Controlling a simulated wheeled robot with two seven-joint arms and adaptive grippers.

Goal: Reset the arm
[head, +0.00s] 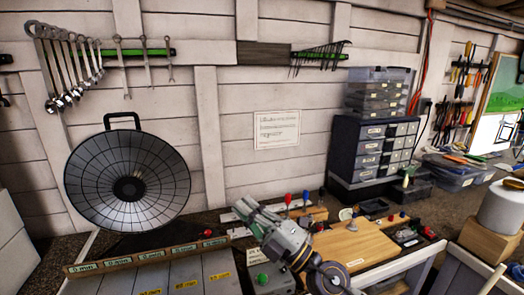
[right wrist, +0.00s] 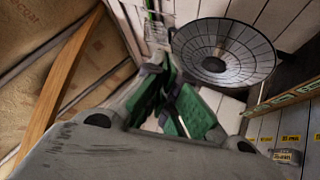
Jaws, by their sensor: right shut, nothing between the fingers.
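My right gripper (head: 246,212) is in the lower middle of the head view, above the workbench, with its arm coming from the lower right. It is shut and holds nothing. In the right wrist view its green-padded fingers (right wrist: 178,92) meet near the middle. My left gripper is not in either view. No golf ball or club can be made out clearly.
A round dark dish (head: 128,180) stands at the back left, and also shows in the right wrist view (right wrist: 222,50). A wooden board (head: 352,243) lies right of my gripper. A drawer cabinet (head: 375,148) stands behind. A white roll (head: 502,206) is at the right.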

